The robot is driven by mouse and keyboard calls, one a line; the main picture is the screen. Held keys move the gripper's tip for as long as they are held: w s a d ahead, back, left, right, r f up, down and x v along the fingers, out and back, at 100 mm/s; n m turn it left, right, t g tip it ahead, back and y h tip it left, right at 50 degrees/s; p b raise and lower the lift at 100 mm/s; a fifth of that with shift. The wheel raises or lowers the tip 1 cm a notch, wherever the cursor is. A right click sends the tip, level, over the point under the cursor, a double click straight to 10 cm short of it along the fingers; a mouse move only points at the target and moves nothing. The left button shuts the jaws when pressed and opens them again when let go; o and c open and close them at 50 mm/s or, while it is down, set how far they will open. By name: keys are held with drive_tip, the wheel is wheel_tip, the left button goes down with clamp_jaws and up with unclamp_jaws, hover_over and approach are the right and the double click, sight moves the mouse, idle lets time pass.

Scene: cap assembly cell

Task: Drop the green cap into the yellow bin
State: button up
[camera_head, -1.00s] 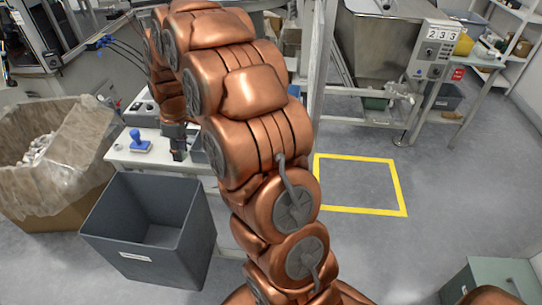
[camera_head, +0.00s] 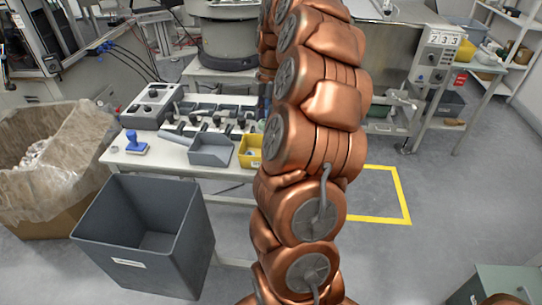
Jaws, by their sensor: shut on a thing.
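The yellow bin (camera_head: 248,157) stands on the white worktable, just right of a grey bin. My arm hides its right part. My gripper (camera_head: 262,104) shows only as a dark sliver at the arm's left edge, above and behind the yellow bin in the picture. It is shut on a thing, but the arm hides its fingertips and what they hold. I cannot make out the green cap anywhere.
The grey bin (camera_head: 212,150) sits beside the yellow bin. Behind them is a row of dark fixtures (camera_head: 215,116). A blue stamp (camera_head: 136,143) and a control box (camera_head: 153,105) are at left. A big grey crate (camera_head: 150,235) stands on the floor in front.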

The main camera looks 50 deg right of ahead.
drive_tip(key=shift+f+b, duration=0.85)
drive_tip(key=shift+f, duration=2.1)
drive_tip(key=o, duration=0.7)
drive_tip(key=shift+o, duration=0.2)
wheel_tip(320, 180, up, 12)
drive_tip(key=d, duration=0.1)
drive_tip(key=shift+s+d, duration=0.2)
drive_tip(key=shift+d, duration=0.15)
